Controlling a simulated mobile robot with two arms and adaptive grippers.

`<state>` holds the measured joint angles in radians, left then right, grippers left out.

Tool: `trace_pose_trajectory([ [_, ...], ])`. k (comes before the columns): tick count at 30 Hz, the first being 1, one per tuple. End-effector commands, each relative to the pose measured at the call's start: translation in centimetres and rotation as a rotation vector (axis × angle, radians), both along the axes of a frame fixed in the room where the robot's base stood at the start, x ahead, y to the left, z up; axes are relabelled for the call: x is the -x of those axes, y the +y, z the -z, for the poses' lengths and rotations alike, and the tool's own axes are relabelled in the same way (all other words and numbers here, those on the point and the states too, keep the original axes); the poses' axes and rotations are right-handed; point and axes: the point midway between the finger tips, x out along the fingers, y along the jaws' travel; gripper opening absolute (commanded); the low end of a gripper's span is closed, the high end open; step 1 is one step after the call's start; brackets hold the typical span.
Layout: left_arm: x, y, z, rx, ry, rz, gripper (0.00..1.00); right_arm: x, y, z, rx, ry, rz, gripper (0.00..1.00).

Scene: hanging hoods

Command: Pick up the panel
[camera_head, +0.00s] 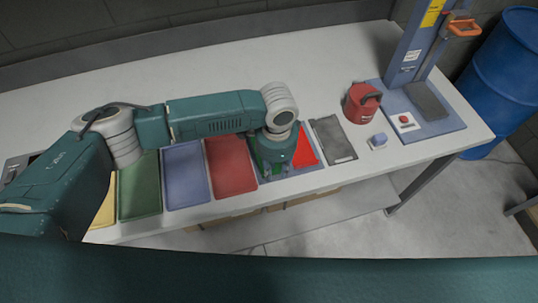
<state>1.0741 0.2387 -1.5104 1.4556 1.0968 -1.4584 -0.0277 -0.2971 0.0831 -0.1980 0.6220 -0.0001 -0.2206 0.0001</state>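My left gripper (270,176) points down over a blue flat piece that carries a bright red patch (306,150) and a dark green patch, near the table's front edge. The wrist covers much of this piece. The fingers are small and dark, so I cannot tell whether they are open, shut or touching anything. A flat grey panel-like piece (333,139) with a light edge lies just right of it. I cannot tell which flat piece is the panel. My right gripper is not in view.
Red (231,166), blue (187,177), green (140,188) and yellow (104,211) trays line the front edge of the white table (330,62). A red container (362,103) and a blue press-like stand (447,127) are at right. The table's back is clear.

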Motion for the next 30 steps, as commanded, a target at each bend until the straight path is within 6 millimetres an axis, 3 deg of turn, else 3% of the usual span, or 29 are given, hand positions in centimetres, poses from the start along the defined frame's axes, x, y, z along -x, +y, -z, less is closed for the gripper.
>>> trace_pose_trajectory([
  [1,0.0,0.0,0.0,0.0,0.0,0.0,0.12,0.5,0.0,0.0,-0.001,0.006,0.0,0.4],
  [3,0.0,0.0,0.0,0.0,0.0,0.0,0.0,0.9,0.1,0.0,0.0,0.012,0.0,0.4],
  [14,0.0,0.0,-0.1,0.001,0.0,0.0,0.0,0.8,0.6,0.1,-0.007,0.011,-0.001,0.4],
  [20,-0.1,0.0,-1.1,0.001,-0.001,0.0,0.0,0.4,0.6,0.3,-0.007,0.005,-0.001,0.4],
  [26,-0.2,-0.1,-4.6,0.003,-0.004,0.001,0.0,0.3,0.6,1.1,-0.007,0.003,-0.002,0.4],
  [30,-0.2,-0.1,-8.6,0.003,-0.006,0.003,0.0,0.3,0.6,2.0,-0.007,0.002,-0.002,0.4],
])
